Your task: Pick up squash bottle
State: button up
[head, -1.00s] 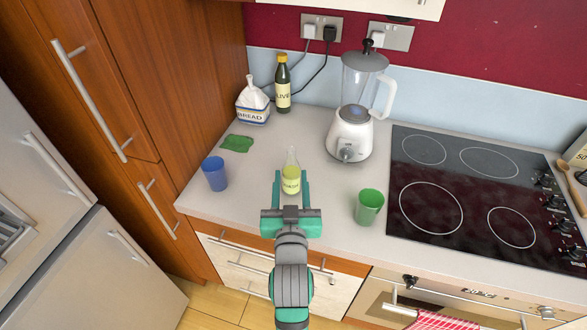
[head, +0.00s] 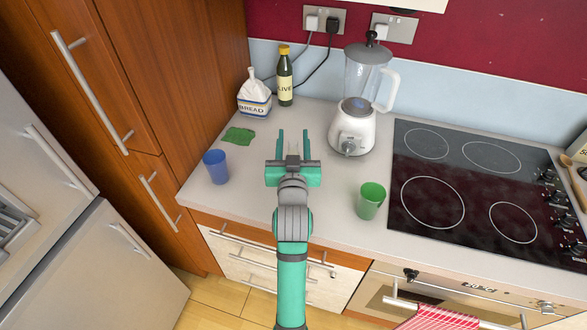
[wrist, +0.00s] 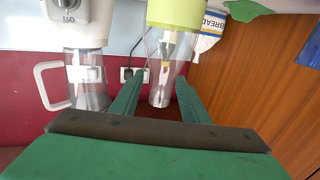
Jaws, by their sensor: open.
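The squash bottle (wrist: 172,62), clear with a yellow-green lower part, shows upside down in the wrist view. It appears in line with the gap between my fingers; I cannot tell whether they touch it.
A blue cup (head: 216,168) stands left and a green cup (head: 370,202) right on the counter (head: 330,205). A blender (head: 354,125) stands behind right, beside the hob (head: 440,190). A bread bag (head: 254,97), olive bottle (head: 285,80) and flat green item (head: 238,135) are behind left.

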jog(key=shift+w, duration=0.8)
